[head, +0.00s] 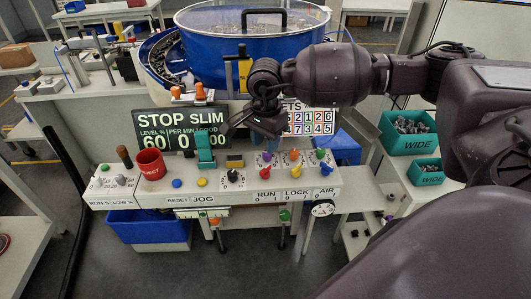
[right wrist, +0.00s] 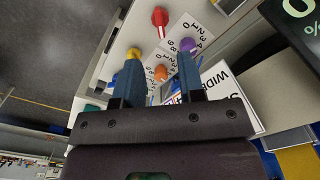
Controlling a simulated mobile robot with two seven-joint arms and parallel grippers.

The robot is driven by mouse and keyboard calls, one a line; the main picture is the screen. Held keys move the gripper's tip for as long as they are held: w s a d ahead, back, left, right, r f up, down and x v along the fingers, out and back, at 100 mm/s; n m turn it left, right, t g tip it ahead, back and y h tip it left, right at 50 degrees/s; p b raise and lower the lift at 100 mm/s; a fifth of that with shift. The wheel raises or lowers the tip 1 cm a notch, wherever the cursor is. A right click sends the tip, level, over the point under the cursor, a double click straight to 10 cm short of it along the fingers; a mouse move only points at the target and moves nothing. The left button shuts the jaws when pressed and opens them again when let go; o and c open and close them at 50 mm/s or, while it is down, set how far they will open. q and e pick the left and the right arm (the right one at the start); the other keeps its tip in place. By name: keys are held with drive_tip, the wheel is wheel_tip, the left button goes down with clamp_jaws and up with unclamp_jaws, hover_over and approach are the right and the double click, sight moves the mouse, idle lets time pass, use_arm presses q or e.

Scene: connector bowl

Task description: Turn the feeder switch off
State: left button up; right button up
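The white control panel (head: 150,194) carries several coloured knobs. No label reading "feeder" can be made out, so I cannot tell which switch it is. A purple knob (head: 266,156), an orange knob (head: 294,154) and a green knob (head: 320,153) stand near the RUN, LOCK and AIR labels. My right gripper (head: 262,118) hangs above the panel, left of the number board. In the right wrist view it (right wrist: 160,62) is open and empty, its blue fingers apart. Beyond them show a yellow knob (right wrist: 134,53), purple knob (right wrist: 187,45), orange knob (right wrist: 161,73) and red knob (right wrist: 160,15). My left gripper is not in view.
A blue bowl (head: 245,50) with a clear lid stands behind the panel. A display (head: 165,132) reads STOP SLIM. A red cup (head: 150,164) and a teal upright part (head: 205,150) stand on the left half. Green bins (head: 408,143) are at the right.

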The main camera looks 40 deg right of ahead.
wheel_tip(320, 180, up, 2)
idle(0.6)
